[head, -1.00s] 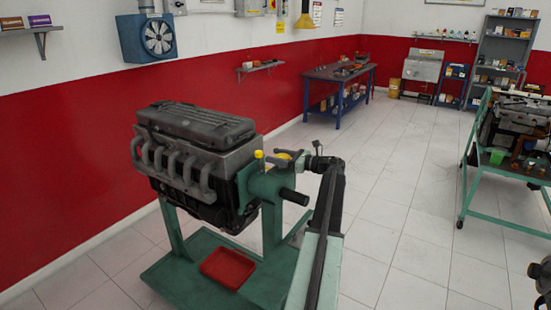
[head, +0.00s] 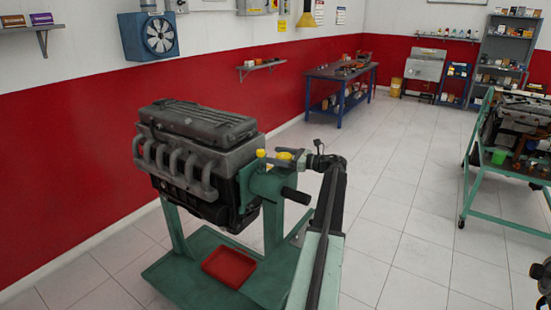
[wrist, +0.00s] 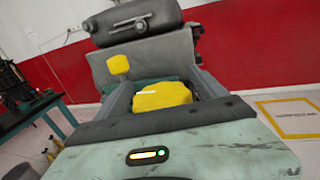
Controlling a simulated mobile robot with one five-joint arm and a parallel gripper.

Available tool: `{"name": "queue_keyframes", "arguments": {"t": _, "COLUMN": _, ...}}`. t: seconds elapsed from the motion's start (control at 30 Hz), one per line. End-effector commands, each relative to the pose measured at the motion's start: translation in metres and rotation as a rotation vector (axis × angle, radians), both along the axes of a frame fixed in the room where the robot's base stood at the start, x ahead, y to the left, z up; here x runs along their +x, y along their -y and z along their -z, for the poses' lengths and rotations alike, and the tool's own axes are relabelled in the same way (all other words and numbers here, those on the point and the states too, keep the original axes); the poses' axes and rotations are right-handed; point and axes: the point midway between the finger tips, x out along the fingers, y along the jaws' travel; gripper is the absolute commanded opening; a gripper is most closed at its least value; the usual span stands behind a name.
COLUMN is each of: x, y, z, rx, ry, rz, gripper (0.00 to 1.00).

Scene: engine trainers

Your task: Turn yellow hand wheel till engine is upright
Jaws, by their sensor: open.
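The grey engine (head: 205,160) hangs on a green stand (head: 280,215), its ribbed top cover facing up. It looks close to level, perhaps slightly tilted; I cannot tell exactly. The yellow hand wheel (head: 285,155) is at the stand's head, partly hidden by my gripper (head: 290,160). In the wrist view the wheel (wrist: 162,96) lies between my two open fingers (wrist: 160,86); I cannot tell whether they touch it. A small yellow knob (wrist: 118,65) sits beyond the wheel and left of it.
A red tray (head: 229,266) lies on the stand's base. A black cylindrical handle (head: 295,196) sticks out below the wheel. A second engine on a green frame (head: 510,175) stands at the right. A blue workbench (head: 340,75) is at the back. Tiled floor between them is clear.

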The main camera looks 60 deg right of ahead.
Motion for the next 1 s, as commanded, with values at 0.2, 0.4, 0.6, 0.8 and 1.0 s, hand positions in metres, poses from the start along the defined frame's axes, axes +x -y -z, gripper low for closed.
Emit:
{"name": "queue_keyframes", "arguments": {"t": 0.2, "x": -0.030, "y": 0.006, "z": 0.000, "rx": 0.000, "ry": 0.000, "rz": 0.003, "gripper": 0.81}}
{"name": "queue_keyframes", "arguments": {"t": 0.4, "x": -0.066, "y": 0.013, "z": 0.000, "rx": 0.000, "ry": 0.000, "rz": 0.002, "gripper": 0.81}}
{"name": "queue_keyframes", "arguments": {"t": 0.6, "x": -0.077, "y": 0.014, "z": 0.000, "rx": 0.000, "ry": 0.000, "rz": -0.001, "gripper": 0.81}}
{"name": "queue_keyframes", "arguments": {"t": 0.8, "x": -0.077, "y": 0.015, "z": 0.000, "rx": 0.000, "ry": 0.000, "rz": -0.001, "gripper": 0.81}}
{"name": "queue_keyframes", "arguments": {"t": 1.0, "x": -0.077, "y": 0.015, "z": 0.000, "rx": 0.000, "ry": 0.000, "rz": -0.001, "gripper": 0.81}}
